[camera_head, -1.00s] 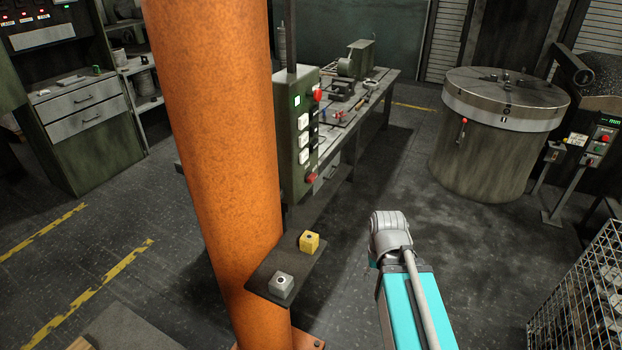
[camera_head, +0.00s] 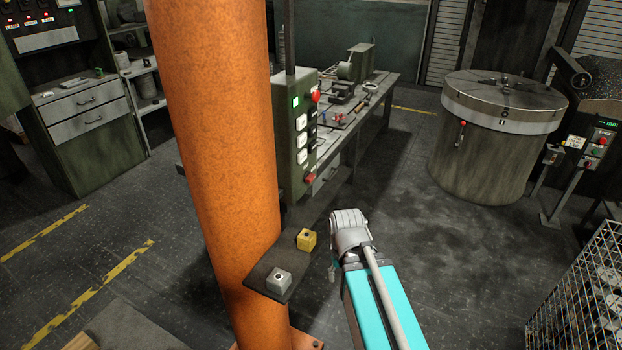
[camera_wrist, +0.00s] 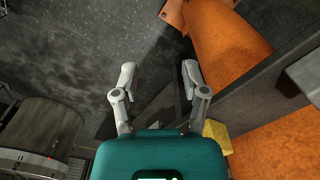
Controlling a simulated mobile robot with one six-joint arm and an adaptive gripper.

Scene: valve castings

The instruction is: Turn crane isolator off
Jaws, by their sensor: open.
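A green-grey control box (camera_head: 293,140) stands beside the orange column (camera_head: 215,150) in the head view. It has a lit green square, white and black buttons down its front, a red knob (camera_head: 314,95) at its upper right edge and a red button (camera_head: 310,178) at the bottom. I cannot tell from the frames which of these is the crane isolator. My gripper (camera_wrist: 158,78) is open and empty in the wrist view, its two fingers apart over the dark floor near the column's foot. In the head view it is mostly hidden behind my wrist, below and right of the control box.
A dark shelf (camera_head: 268,288) on the column carries a yellow block (camera_head: 307,239) and a grey block (camera_head: 279,281), close to my arm. A workbench (camera_head: 375,95) stands behind, a round machine table (camera_head: 490,165) at right, a wire basket (camera_head: 580,290) at lower right.

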